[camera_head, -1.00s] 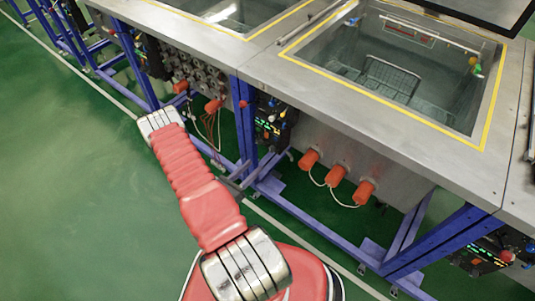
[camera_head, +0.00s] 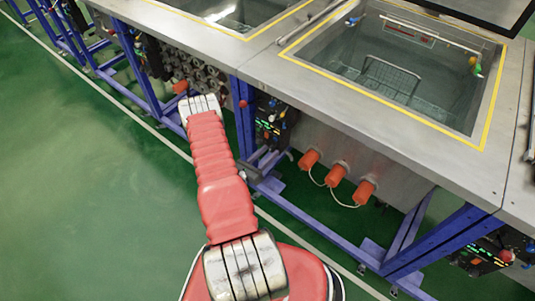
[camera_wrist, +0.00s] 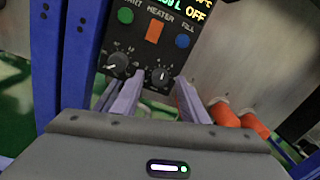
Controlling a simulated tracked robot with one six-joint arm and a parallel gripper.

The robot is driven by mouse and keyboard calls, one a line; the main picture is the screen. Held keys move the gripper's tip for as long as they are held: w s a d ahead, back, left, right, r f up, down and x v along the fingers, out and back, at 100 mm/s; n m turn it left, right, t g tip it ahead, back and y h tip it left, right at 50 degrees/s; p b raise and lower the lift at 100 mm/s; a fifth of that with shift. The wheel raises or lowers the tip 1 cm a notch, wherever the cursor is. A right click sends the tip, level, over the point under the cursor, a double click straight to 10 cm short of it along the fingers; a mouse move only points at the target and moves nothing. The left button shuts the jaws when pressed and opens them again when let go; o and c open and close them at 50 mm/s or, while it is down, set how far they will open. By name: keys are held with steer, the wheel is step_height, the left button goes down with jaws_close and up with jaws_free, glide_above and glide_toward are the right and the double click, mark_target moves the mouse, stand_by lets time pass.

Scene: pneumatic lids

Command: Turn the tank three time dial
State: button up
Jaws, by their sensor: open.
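A dark control panel (camera_wrist: 150,40) fills the upper middle of the wrist view. It has two round dials with white pointers: a left dial (camera_wrist: 117,65) and a right dial (camera_wrist: 160,77). Which one is the time dial I cannot read. My gripper (camera_wrist: 155,86) is open and empty. Its two fingers point at the panel's lower part, one on each side of the right dial in the picture; contact cannot be told. In the head view a panel with lit digits (camera_head: 270,122) hangs under the tank edge, right of my arm. My gripper is hidden there.
Above the dials are a green button (camera_wrist: 125,16), an orange heater switch (camera_wrist: 154,31) and a blue fill button (camera_wrist: 183,41). A blue frame post (camera_wrist: 80,50) stands close left. Orange-capped fittings (camera_wrist: 220,112) are at right. Open floor (camera_head: 80,200) lies left.

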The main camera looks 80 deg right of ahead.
jaws_close()
stand_by(0.6)
steer(key=shift+m, duration=0.8)
jaws_free()
